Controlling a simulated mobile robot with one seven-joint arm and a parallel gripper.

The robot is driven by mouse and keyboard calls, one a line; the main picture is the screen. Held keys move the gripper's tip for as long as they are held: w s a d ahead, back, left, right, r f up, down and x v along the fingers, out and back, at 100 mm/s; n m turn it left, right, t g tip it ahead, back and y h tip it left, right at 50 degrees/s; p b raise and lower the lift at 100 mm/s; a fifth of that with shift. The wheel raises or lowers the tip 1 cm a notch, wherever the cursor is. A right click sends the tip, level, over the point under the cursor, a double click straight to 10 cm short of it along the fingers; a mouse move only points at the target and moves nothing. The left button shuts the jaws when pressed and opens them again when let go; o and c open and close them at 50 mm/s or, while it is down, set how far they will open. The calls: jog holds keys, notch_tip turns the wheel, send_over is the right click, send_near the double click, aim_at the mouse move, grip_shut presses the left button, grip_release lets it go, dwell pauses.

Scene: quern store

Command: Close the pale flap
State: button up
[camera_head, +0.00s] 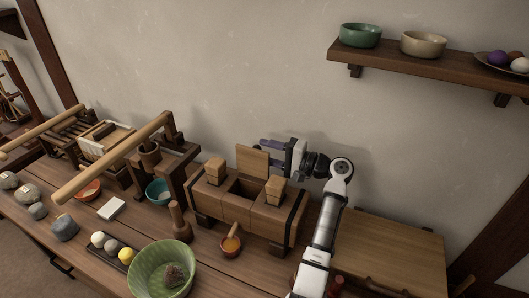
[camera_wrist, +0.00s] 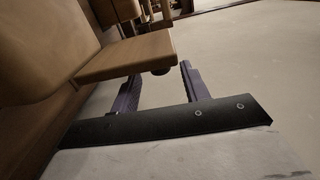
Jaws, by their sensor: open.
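The pale flap (camera_head: 252,161) is a flat square wooden board. It stands raised at the back of a wooden chest (camera_head: 235,204) with dark bands, and the opening in front of it is uncovered. My gripper (camera_head: 265,146) is behind and to the right of the flap, with its purple fingers apart and nothing seen between them. In the wrist view, a board that looks like the flap (camera_wrist: 125,57) lies just beyond the open fingers of my gripper (camera_wrist: 160,73).
Wooden blocks (camera_head: 215,170) (camera_head: 275,188) stand on the chest either side of the opening. A wall shelf (camera_head: 440,69) is at upper right.

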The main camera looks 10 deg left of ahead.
jog(key=shift+w+a, duration=0.15)
jog(key=shift+a, duration=0.55)
grip_shut()
